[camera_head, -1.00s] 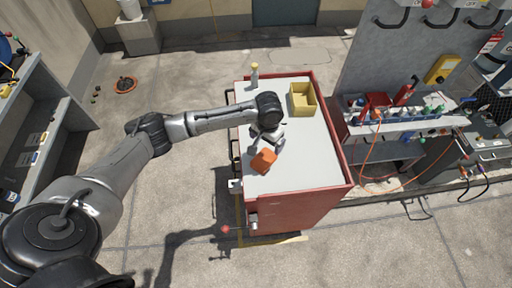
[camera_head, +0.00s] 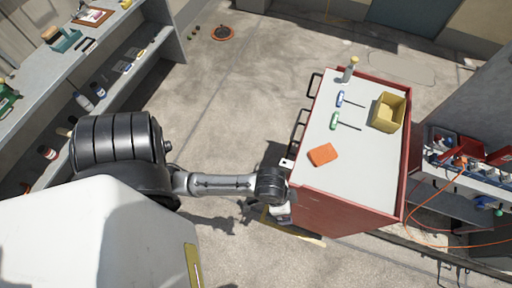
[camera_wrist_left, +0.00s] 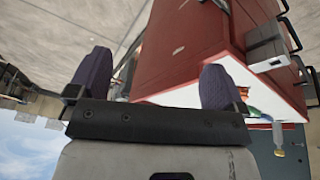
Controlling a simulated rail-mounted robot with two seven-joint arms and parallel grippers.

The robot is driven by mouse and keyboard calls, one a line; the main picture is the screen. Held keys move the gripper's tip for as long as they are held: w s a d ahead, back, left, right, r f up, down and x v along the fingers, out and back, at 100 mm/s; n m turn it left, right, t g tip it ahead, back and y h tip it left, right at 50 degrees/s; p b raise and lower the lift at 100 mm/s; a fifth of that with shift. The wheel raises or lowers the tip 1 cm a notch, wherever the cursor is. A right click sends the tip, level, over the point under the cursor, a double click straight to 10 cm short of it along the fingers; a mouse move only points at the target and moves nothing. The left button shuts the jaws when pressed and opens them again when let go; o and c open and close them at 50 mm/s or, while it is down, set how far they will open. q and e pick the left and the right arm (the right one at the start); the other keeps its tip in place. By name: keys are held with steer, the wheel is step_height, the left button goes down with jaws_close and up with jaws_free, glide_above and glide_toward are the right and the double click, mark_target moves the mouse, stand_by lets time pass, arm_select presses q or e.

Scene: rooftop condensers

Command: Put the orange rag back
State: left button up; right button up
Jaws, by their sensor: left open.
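The orange rag (camera_head: 322,154) lies as a folded flat block on the pale top of the red cart (camera_head: 345,213), near its front left corner. My left gripper (camera_head: 281,214) is off the cart's near left corner, apart from the rag. In the left wrist view its two dark fingers (camera_wrist_left: 157,82) are spread with nothing between them, and the cart's red side (camera_wrist_left: 190,40) is close beyond. My right gripper is not in view.
On the cart top are a yellow bin (camera_head: 388,112), a blue-handled screwdriver (camera_head: 340,99), a green-handled one (camera_head: 334,120) and a bottle (camera_head: 350,69). A shelf unit (camera_head: 62,60) stands at left, a cluttered bench (camera_head: 470,165) at right. The floor between is mostly clear.

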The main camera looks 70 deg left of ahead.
arm_select(q)
steer(key=s+a+r+n+y, duration=0.1)
steer(key=s+a, duration=0.3)
steer(key=s, duration=0.4)
steer(key=shift+r+y, duration=0.3)
steer(key=shift+y, duration=0.1)
steer(key=shift+a+r, duration=0.1)
step_height(320, 180, up, 22)
steer(key=p, duration=2.2)
steer(key=shift+r, duration=0.2)
steer(key=shift+w, duration=0.1)
